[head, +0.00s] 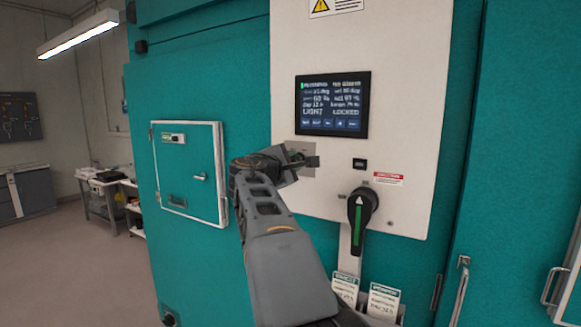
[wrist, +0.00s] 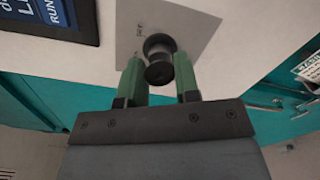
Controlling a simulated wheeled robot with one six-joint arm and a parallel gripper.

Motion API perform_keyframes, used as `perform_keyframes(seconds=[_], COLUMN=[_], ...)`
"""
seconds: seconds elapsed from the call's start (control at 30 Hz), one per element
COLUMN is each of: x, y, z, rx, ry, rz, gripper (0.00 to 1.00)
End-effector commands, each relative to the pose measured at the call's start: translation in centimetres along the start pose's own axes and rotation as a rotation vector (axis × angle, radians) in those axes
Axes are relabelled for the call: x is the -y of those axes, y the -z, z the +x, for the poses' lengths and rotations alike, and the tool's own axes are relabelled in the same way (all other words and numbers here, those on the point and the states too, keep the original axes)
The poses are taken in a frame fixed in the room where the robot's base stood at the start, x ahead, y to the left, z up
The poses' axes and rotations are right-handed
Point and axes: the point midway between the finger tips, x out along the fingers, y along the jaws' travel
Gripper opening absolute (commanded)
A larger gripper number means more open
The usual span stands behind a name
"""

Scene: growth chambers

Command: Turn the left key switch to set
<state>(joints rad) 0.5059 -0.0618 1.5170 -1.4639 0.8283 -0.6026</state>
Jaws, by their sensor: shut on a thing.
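The key switch is a dark round knob (wrist: 159,60) on a grey metal plate (wrist: 190,25) in the wrist view. My gripper (wrist: 160,82) has its two green fingers on either side of the knob and is shut on it. In the head view my gripper (head: 305,161) reaches the small grey plate (head: 296,150) on the white panel (head: 410,60), below the screen. My gripper and arm hide most of the switch there. The set label and the key's angle cannot be read.
The screen (head: 332,104) above reads LIGHT and LOCKED. A black rotary handle with a green stripe (head: 359,215) sticks out at the lower right of my gripper. Paper tags (head: 383,300) hang below it. A small white-framed door (head: 188,172) is at the left.

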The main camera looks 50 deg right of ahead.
Motion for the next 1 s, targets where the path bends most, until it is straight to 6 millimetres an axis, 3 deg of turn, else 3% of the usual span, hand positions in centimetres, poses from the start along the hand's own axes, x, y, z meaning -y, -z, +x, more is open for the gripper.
perform_keyframes(seconds=[1.0], x=[0.22], y=[0.14], z=[0.05], rx=[0.0], ry=[0.001], rz=[0.842], gripper=[0.06])
